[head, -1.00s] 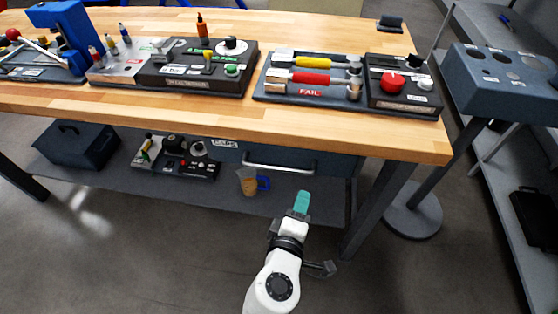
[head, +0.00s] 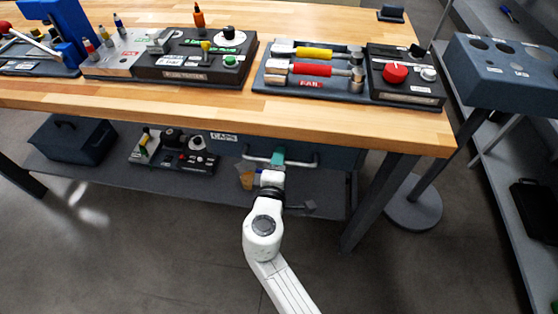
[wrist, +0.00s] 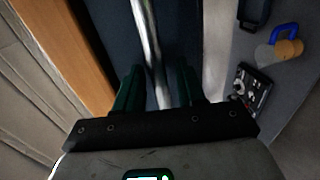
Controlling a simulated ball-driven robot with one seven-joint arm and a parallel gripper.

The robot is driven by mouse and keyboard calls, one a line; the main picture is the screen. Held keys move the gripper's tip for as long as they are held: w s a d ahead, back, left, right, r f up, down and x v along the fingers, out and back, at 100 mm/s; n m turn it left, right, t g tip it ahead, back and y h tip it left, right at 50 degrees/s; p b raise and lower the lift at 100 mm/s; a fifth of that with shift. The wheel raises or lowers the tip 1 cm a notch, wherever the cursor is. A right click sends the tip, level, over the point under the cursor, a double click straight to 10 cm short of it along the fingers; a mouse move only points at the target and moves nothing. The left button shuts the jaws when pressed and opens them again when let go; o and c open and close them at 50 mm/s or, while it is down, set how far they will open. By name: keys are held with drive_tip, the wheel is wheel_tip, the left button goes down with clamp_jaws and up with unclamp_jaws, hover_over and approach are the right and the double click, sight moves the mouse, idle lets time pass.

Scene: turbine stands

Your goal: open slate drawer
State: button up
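The slate drawer (head: 338,157) sits under the workbench top, with a "CAPS" label at its left. Its front is flush under the bench and looks closed. Its metal bar handle (head: 302,164) runs across the front; it also shows in the wrist view (wrist: 147,35). My gripper (head: 278,157) is at the handle's middle. In the wrist view my gripper (wrist: 158,88) has its two dark green fingers apart, one on each side of the bar, with gaps between. The bar's near end is hidden behind the gripper body.
The wooden bench edge (head: 220,120) overhangs just above the drawer. A bench leg (head: 375,205) stands right of my arm. The floor in front is clear.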

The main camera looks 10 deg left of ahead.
drive_tip(key=shift+w, duration=0.15)
clamp_jaws()
idle(0.4)
